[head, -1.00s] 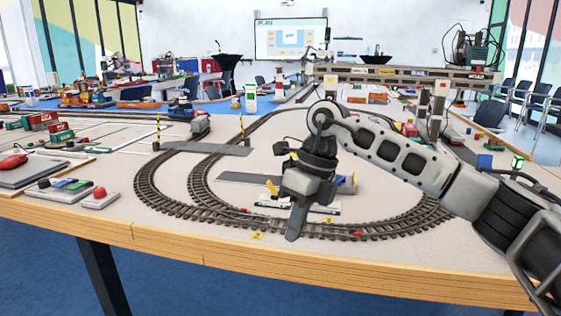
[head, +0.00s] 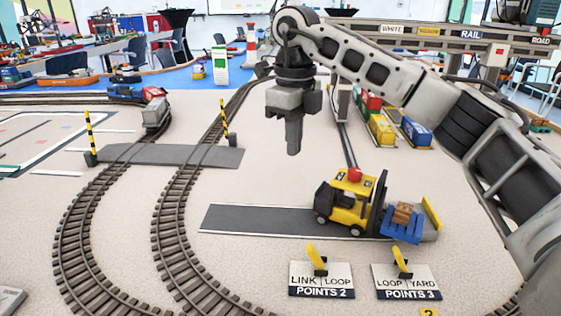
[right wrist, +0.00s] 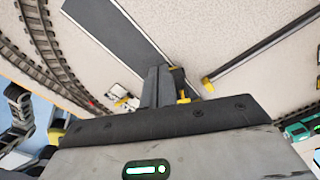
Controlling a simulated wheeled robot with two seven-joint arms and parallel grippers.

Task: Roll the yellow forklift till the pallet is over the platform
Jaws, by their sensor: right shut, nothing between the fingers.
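The yellow forklift (head: 345,204) stands on a dark grey strip (head: 260,219) in the head view, its forks towards the right. A blue pallet (head: 401,230) with a brown load (head: 403,213) is at its front. Beyond the pallet is a grey plate with a yellow end piece (head: 432,214), which may be the platform; the pallet overlaps it in the picture, and I cannot tell whether it is fully over it. My right gripper (head: 293,150) is shut and empty, pointing down, up and left of the forklift and apart from it. Its fingers (right wrist: 158,85) show in the right wrist view. My left gripper is out of view.
Two lever boards, points 2 (head: 321,279) and points 3 (head: 406,281), stand in front of the strip. Curved rail tracks (head: 172,225) run on the left, with a grey crossing (head: 170,154). Colored containers (head: 381,129) stand behind.

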